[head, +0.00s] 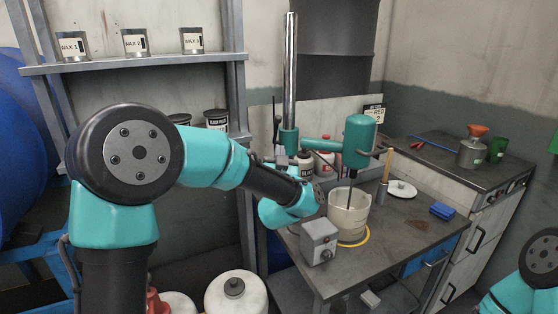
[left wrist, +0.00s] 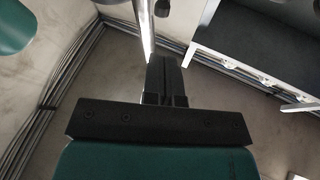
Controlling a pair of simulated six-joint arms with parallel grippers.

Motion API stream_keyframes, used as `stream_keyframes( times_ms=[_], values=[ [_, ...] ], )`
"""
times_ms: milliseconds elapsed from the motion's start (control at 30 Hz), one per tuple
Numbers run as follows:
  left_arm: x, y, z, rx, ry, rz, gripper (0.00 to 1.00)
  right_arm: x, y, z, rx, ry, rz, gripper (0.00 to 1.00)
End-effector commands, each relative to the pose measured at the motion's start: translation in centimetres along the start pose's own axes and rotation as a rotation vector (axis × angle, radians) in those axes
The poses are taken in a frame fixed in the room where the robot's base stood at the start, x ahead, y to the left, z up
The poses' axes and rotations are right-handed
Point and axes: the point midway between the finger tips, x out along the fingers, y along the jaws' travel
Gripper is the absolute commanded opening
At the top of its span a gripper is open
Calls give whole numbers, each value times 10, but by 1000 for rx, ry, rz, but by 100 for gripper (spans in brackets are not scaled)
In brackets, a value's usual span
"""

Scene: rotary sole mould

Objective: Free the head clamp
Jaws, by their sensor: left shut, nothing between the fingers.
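The mixer stand has a shiny upright column (head: 290,70) with a teal clamp collar (head: 289,141) around it. A teal arm joins the collar to the mixer head (head: 360,140), whose shaft reaches down into a cream bucket (head: 348,212). My left arm reaches in front of the stand, its wrist just below the collar. My left gripper's fingers (left wrist: 166,76) are shut and empty, close beside the column in the left wrist view (left wrist: 145,28). I cannot tell whether they touch anything at the clamp. My right gripper is out of view.
A grey control box (head: 319,240) stands at the bench's (head: 405,235) front left. A blue block (head: 442,211) and a white disc (head: 401,189) lie to the right. Labelled cans stand on a shelf (head: 140,64) at upper left. The bench's right front is mostly clear.

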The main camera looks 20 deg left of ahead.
Motion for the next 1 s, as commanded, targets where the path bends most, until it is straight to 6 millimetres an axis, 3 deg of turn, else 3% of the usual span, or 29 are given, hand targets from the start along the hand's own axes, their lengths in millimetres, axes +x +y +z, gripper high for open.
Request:
stream_keyframes(
  times_ms=[200, 667, 767, 833, 1000],
  values=[
    [-22, 0, -2, 0, -1, 0, 0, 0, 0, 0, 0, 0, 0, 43],
    [-26, 1, 4, 0, -13, 12, 0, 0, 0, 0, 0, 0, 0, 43],
    [-30, 7, 24, -4, -53, 53, 0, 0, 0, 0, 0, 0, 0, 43],
    [-37, 13, 48, -11, -105, 100, 0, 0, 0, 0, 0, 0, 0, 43],
    [-69, 28, 132, -46, -308, 253, 0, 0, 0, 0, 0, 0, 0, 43]
  ],
)
